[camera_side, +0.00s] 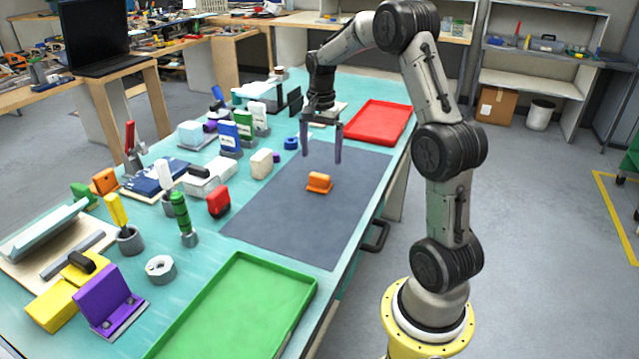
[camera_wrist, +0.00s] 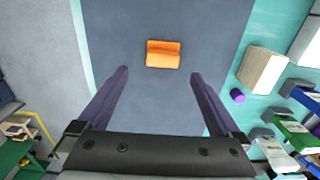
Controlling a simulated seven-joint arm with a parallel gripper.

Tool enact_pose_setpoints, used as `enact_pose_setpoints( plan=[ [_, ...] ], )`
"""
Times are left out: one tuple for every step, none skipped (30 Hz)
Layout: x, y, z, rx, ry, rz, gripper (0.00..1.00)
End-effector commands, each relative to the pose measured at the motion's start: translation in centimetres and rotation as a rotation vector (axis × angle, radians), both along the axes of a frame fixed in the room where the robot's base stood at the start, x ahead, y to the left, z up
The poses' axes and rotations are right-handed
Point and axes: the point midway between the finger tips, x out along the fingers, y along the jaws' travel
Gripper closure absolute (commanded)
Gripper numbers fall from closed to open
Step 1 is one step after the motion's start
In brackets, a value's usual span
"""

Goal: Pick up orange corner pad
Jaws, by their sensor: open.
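The orange corner pad (camera_side: 319,182) lies on the dark grey mat (camera_side: 285,215), with clear mat all around it. In the wrist view the orange corner pad (camera_wrist: 163,54) is ahead of the fingertips, a little right of the middle between them. My gripper (camera_side: 322,158) is open and empty, above the mat and behind the pad in the side view. In the wrist view my gripper (camera_wrist: 159,73) shows two dark purple fingers spread wide, with nothing between them.
A red tray (camera_side: 378,122) is at the back right and a green tray (camera_side: 240,310) at the front. Blocks crowd the mat's left side, including a cream block (camera_side: 262,163) and a red block (camera_side: 218,201). The mat's front half is clear.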

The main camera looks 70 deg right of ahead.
Motion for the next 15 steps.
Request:
enact_pose_setpoints(
  plan=[
    [-0.1,0.1,-0.9,0.002,0.003,0.001,0.0],
    [0.0,0.1,-1.4,0.002,0.002,0.001,0.0],
    [0.0,0.1,-2.0,0.002,0.003,0.001,0.0],
    [0.0,0.1,-2.4,0.001,0.002,0.001,0.0],
    [0.0,0.1,-2.7,0.001,0.002,0.001,0.0],
    [0.0,0.1,-3.0,0.001,0.001,0.001,0.0],
    [0.0,0.0,-3.1,0.0,0.001,0.001,0.0],
    [0.0,0.0,-3.3,0.0,0.0,0.001,0.0],
    [0.0,0.0,-3.4,0.0,0.0,0.001,0.0],
    [0.1,0.0,-3.6,0.0,0.0,0.002,0.0],
    [0.1,0.0,-3.8,0.0,0.001,0.002,0.0],
    [0.1,0.0,-4.2,0.001,0.001,0.002,0.0],
    [0.2,0.0,-4.6,0.001,0.001,0.002,0.0],
    [0.2,0.0,-5.1,0.002,0.002,0.002,0.0],
    [0.3,-0.1,-5.7,0.002,0.003,0.002,0.0]
  ],
)
